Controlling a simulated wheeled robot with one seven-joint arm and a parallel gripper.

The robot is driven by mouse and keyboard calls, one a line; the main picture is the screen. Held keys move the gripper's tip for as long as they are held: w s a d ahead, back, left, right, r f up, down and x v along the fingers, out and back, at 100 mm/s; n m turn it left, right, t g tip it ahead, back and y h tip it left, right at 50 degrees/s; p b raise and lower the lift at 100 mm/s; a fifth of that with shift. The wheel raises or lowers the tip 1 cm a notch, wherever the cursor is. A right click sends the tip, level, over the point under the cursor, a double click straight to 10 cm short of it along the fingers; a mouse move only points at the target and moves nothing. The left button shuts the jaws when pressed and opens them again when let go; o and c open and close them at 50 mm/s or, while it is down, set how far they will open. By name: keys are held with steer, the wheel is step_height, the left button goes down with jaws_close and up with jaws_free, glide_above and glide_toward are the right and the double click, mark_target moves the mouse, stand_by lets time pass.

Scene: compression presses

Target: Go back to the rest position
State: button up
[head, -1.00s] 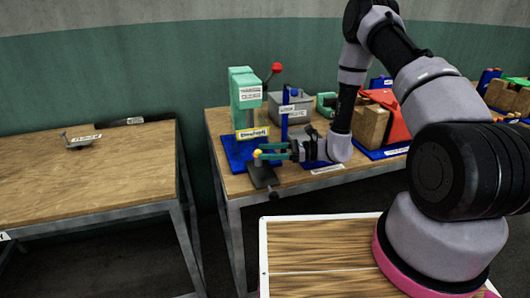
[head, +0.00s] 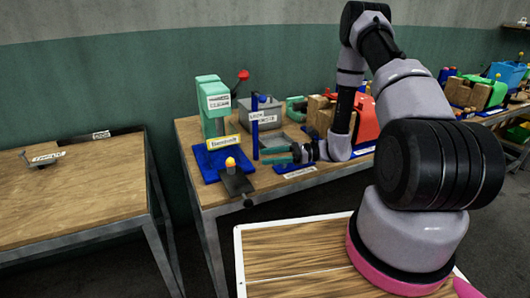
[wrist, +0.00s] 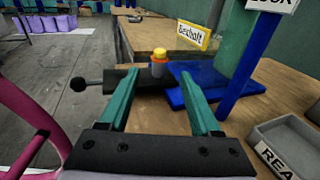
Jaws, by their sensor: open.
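My gripper (head: 294,153) is over the front part of the right-hand workbench, low and pointing left in the head view. In the wrist view its two teal fingers (wrist: 161,110) are spread apart with nothing between them. Beyond the fingertips stands a yellow-topped button piece (wrist: 159,62), on a dark plate with a black ball knob (wrist: 78,84). The same yellow-orange button shows in the head view (head: 231,165), left of my gripper and apart from it.
A green press (head: 213,110) with a red knob stands on a blue base (head: 205,166) behind the button. A blue post (head: 254,128) and a grey bin (head: 270,110) are close by. A second bench (head: 75,195) stands at left, across a floor gap. More presses line the right.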

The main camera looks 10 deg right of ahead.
steer(key=s+d+r+n+g+h, duration=0.1)
steer(key=s+r+n+g+h, duration=0.2)
steer(key=r, duration=0.6)
steer(key=s+d+r+n+g+h, duration=0.1)
steer(key=s+r+n+h, duration=0.2)
steer(key=r+n, duration=0.5)
steer(key=s+d+r+n+t+h, duration=0.1)
steer(key=s+d+r+t+h, duration=0.2)
steer(key=r, duration=0.4)
steer(key=s+d+r+n+t+h, duration=0.1)
steer(key=s+d+r+t+h, duration=0.2)
steer(key=s+r, duration=0.2)
steer(key=s+d+r+n+t+h, duration=0.1)
steer(key=s+d+r+t+h, duration=0.2)
steer(key=r, duration=0.6)
steer(key=shift+s+d+t, duration=0.4)
steer(key=shift+s+t, duration=0.2)
steer(key=shift+s, duration=0.3)
